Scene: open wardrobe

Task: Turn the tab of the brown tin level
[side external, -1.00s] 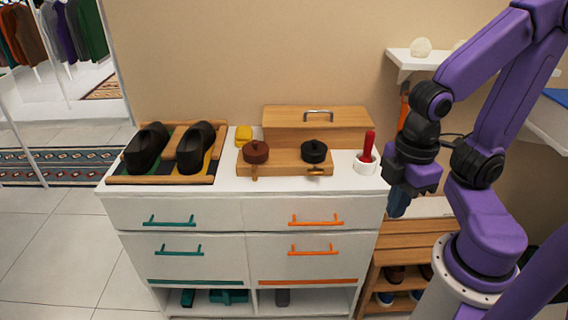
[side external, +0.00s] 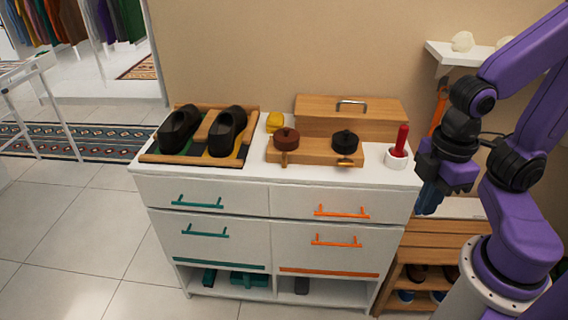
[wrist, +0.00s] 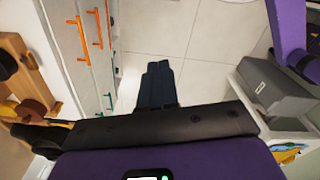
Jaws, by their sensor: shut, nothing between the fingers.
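The brown tin (side external: 286,138) is round and dark, on the wooden stand on top of the white dresser in the side view. Its tab (side external: 284,158) points down the picture, toward the dresser's front edge. A black tin (side external: 345,143) sits right of it on the same stand, with a brass-coloured tab (side external: 345,162) lying roughly sideways. My gripper (side external: 428,201) is shut and empty, pointing down past the dresser's right end, well apart from both tins. Its blue fingers also show together in the wrist view (wrist: 157,84), over bare floor.
A white cup with a red-handled tool (side external: 399,148) stands between the stand (side external: 317,153) and my gripper. Black shoes (side external: 226,132) in a wooden tray and a yellow item (side external: 275,122) lie left. A wooden box (side external: 375,116) stands behind. A shoe rack (side external: 440,243) is below my gripper.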

